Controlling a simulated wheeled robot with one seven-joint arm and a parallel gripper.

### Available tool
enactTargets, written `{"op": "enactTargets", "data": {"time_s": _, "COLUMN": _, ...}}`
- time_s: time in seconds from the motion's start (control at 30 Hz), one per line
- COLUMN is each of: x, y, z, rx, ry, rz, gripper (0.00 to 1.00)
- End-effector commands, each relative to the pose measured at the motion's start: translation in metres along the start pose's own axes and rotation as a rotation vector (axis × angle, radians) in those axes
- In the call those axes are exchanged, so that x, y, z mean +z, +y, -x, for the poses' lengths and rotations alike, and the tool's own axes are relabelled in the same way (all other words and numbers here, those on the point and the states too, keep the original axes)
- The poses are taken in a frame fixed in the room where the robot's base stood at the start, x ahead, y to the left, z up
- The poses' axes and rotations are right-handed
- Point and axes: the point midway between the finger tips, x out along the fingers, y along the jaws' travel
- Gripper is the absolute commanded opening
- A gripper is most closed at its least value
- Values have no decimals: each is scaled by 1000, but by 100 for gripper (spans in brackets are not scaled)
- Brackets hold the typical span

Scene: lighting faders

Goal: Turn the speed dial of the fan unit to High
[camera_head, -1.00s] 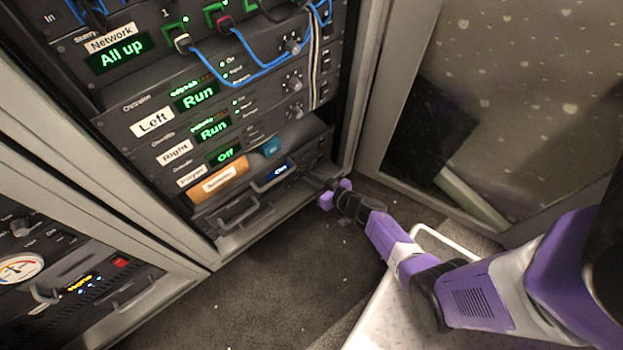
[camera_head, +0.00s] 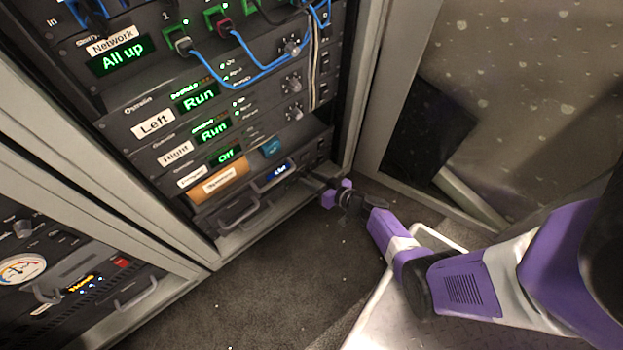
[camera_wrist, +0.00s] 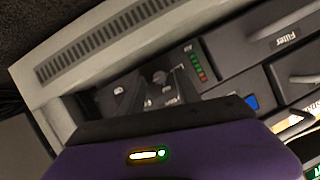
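The fan unit (camera_head: 241,208) is the lowest dark unit in the open rack, with drawer handles and a small blue display (camera_head: 279,171) whose text is too blurred to read surely. My gripper (camera_head: 318,181) is at the unit's right end, its tips hard to make out there. In the wrist view the unit's front is upside down. The small round dial (camera_wrist: 160,76) shows between my two dark fingers (camera_wrist: 162,84), one on each side. A gap seems to remain, so the fingers look open around it. The dial's setting and any contact cannot be read.
A "Filter" drawer (camera_wrist: 288,38) and a column of small lights (camera_wrist: 197,66) lie right of the dial in the wrist view. A pale vented rack edge (camera_wrist: 100,40) is close by. Blue cables (camera_head: 262,72) hang higher up. The dark floor (camera_head: 270,270) is clear.

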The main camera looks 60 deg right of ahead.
Motion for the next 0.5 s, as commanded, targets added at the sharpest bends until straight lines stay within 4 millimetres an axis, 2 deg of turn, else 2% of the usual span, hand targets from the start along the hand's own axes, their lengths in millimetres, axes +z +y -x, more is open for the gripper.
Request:
{"op": "enactTargets", "data": {"time_s": 0.17, "x": -2, "y": -1, "z": 16, "rx": 0, "ry": -3, "rz": 1, "gripper": 40}}
{"op": "enactTargets", "data": {"time_s": 0.5, "x": -2, "y": -1, "z": 68, "rx": 0, "ry": -2, "rz": 0, "gripper": 40}}
